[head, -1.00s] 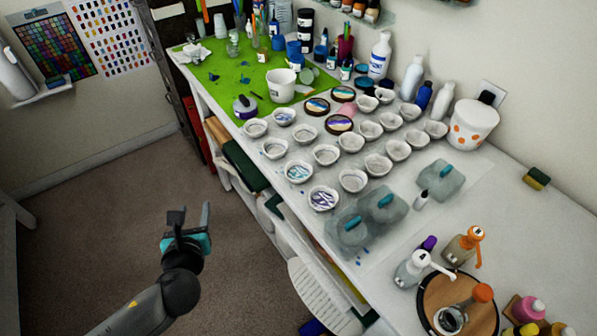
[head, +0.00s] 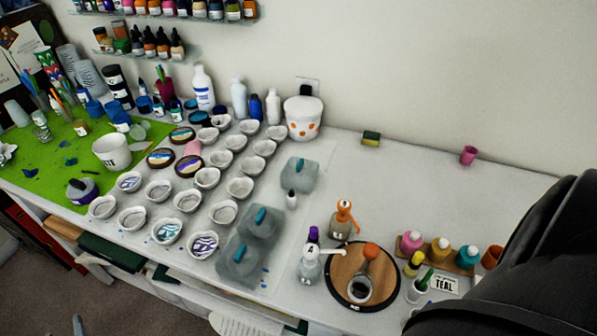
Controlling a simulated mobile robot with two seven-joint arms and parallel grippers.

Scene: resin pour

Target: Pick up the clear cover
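Three translucent grey covers with teal handles lie on the white table. One clear cover (head: 300,175) is farther back, and two more, a middle one (head: 262,220) and a front one (head: 240,262), sit side by side near the table's front edge. Only a grey tip, seemingly of my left gripper (head: 78,325), shows at the bottom left edge, well away from the covers and off the table. Whether it is open is hidden. My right gripper is not in view; a large black part, seemingly of my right arm, fills the lower right corner.
Several white bowls (head: 160,190) stand left of the covers. A small white bottle (head: 292,199) stands close to the back cover. A round wooden turntable (head: 340,285) with bottles is to the right. The back right of the table is mostly clear.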

